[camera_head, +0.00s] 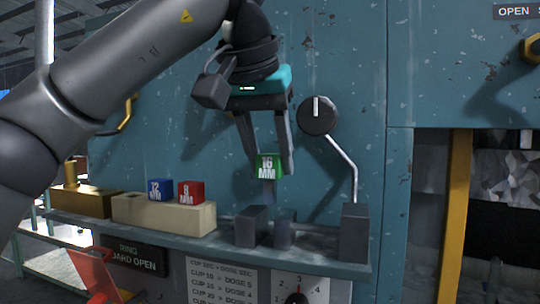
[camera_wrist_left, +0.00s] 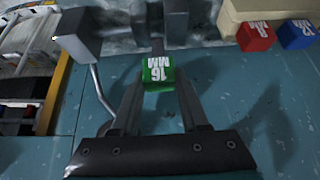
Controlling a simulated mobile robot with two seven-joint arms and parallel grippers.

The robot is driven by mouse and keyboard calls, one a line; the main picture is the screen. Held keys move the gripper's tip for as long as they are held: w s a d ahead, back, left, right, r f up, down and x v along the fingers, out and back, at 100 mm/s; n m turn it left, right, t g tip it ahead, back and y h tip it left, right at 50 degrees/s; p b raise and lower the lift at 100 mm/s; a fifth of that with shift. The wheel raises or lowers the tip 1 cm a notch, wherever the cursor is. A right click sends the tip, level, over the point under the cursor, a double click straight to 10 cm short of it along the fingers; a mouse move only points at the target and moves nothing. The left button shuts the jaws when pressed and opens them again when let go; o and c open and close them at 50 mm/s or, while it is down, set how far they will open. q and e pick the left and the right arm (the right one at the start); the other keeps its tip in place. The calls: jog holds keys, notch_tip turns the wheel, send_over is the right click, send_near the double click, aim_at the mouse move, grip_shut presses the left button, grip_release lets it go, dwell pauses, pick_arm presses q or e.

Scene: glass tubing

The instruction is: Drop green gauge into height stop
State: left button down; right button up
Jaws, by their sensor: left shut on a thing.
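My left gripper (camera_head: 269,166) is shut on the green gauge (camera_head: 268,162), a block marked 16 MM with a grey stem below it. The gauge hangs upright above the shelf; it also shows between the fingers in the left wrist view (camera_wrist_left: 158,74). Below it on the shelf stand dark grey blocks that look like the height stop (camera_head: 252,227), with a gap between the gauge's stem and them. In the left wrist view grey blocks (camera_wrist_left: 176,22) lie beyond the gauge. My right gripper is not in view.
A beige holder (camera_head: 160,215) left of the grey blocks bears a blue 12 MM gauge (camera_head: 160,190) and a red 8 MM gauge (camera_head: 190,192). A taller grey block (camera_head: 354,232) with a bent rod (camera_head: 345,160) stands right. A black knob (camera_head: 318,116) is on the wall.

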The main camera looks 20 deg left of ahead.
aim_at(267, 178)
pick_arm(q)
jog(key=shift+p, duration=0.65)
dwell(0.5)
jog(key=shift+f+b, duration=1.5)
jog(key=shift+f, duration=0.9)
jog(key=shift+c, duration=1.7)
grip_release()
jog(key=p+v, duration=0.2)
jog(key=v, duration=1.3)
jog(key=shift+r, duration=0.15)
